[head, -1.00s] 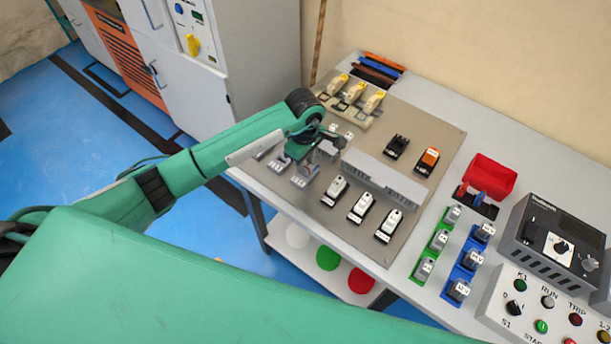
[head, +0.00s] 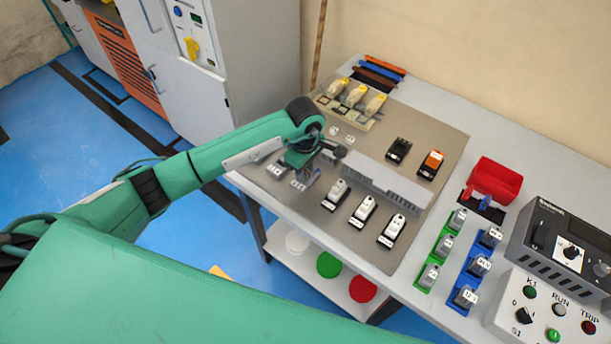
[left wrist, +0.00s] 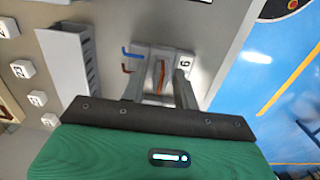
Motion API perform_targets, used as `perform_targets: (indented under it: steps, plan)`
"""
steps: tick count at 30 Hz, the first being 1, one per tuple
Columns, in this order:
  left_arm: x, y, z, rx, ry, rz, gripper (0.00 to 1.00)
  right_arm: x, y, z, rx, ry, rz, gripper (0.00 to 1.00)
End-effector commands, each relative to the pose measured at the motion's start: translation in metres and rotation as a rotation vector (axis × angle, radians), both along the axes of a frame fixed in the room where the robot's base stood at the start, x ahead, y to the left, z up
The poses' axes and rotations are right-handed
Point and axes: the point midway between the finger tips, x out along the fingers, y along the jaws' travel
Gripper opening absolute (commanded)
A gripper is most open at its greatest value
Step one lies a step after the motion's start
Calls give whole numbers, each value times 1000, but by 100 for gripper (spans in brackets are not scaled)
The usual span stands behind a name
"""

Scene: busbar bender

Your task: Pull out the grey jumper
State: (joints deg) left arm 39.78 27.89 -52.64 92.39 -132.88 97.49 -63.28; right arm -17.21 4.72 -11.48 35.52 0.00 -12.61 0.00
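A pale terminal block marked 6 (left wrist: 176,56) shows in the left wrist view, with a blue hooked wire (left wrist: 131,53), a red one (left wrist: 129,68) and an orange strip (left wrist: 160,76) on it. I cannot pick out the grey jumper for certain. My left gripper (left wrist: 160,95) has its two fingers apart, one each side of the block's near part, with no visible grip. In the head view my left gripper (head: 304,178) hangs over the small pale blocks (head: 276,170) at the panel's left edge, partly hiding them. My right gripper is not in view.
A grey slotted duct (head: 385,181) runs just right of my left gripper. Several white devices (head: 363,209) stand in front of it, and yellow-topped parts (head: 355,96) behind. A red bin (head: 497,180) and a control box (head: 550,310) are further right.

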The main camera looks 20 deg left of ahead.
Motion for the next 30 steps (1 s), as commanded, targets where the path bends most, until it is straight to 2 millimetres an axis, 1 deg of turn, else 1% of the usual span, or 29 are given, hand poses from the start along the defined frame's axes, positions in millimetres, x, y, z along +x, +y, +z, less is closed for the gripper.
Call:
perform_targets:
  steps: [4, 6, 9, 17, 30]
  plan:
    - [0, 0, 0, 0, 0, 0, 30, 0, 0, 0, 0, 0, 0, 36]
    - [0, 0, 0, 0, 0, 0, 16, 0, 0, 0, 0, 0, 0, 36]
    - [0, 0, 0, 0, 1, 0, 0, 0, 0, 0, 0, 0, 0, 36]
    - [0, 0, 2, 0, 0, 0, 0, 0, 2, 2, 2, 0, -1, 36]
    - [0, 0, 16, 0, 0, 0, 0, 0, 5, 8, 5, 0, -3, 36]
